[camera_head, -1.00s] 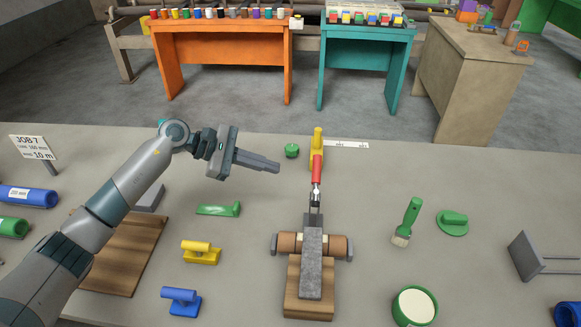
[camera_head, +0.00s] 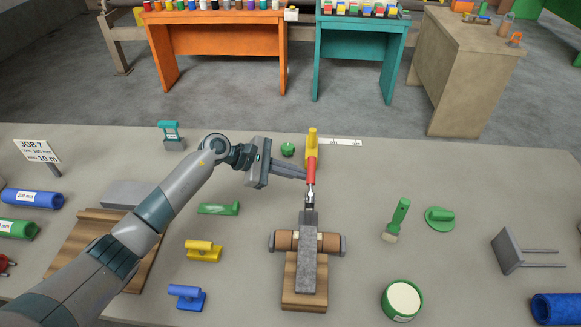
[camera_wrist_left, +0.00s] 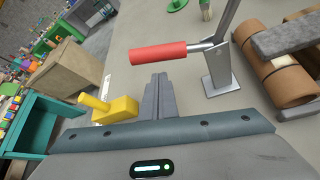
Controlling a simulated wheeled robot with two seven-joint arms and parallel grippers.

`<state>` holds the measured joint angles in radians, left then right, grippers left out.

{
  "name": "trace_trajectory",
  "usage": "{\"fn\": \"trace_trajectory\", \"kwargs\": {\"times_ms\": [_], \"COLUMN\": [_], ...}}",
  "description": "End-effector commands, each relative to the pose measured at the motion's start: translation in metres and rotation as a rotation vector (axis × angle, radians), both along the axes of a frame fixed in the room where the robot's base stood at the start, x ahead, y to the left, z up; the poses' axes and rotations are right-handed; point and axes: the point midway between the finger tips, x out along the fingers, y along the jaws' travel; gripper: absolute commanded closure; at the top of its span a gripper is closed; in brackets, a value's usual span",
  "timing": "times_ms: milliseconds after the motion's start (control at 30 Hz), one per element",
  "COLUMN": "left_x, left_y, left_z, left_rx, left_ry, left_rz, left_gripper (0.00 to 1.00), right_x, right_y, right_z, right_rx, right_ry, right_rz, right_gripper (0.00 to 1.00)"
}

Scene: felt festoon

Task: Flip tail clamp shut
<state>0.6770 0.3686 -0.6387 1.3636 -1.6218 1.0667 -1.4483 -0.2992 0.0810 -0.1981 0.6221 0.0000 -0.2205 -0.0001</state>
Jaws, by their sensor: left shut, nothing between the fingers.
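The tail clamp has a red handle (camera_head: 311,172) on a metal lever, with a grey metal bracket (camera_head: 309,198) at the end of the wooden roller stand (camera_head: 305,299). In the left wrist view the red handle (camera_wrist_left: 160,53) lies across, just beyond my fingertips, and the lever runs to the upright bracket (camera_wrist_left: 221,75). My left gripper (camera_head: 298,174) is shut and empty, its tips at the left side of the handle. It also shows in the left wrist view (camera_wrist_left: 159,82). I cannot tell whether it touches the handle. My right gripper is out of view.
A yellow block-shaped piece (camera_head: 312,144) stands just behind the handle, with a small green knob (camera_head: 288,150) to its left. A grey felt strip (camera_head: 307,255) lies over the roller. A green-handled brush (camera_head: 397,220) lies right; the table between is clear.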

Motion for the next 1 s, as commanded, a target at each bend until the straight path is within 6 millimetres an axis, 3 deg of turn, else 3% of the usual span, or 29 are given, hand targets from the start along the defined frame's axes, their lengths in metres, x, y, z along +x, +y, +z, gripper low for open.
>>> {"fn": "trace_trajectory", "kwargs": {"times_ms": [100,300,1000], "left_x": [-0.004,-0.007,-0.008], "left_y": [-0.002,-0.004,-0.003], "left_z": [0.012,0.016,0.017], "left_rx": [-0.001,-0.001,0.001], "left_ry": [0.001,0.001,-0.039], "left_rz": [-0.001,-0.001,-0.001], "left_gripper": [1.00,1.00,1.00], "right_x": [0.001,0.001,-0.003], "right_y": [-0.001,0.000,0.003], "right_z": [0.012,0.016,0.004], "right_rx": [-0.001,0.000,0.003], "right_ry": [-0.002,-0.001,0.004], "right_rz": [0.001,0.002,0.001], "right_gripper": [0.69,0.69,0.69]}}
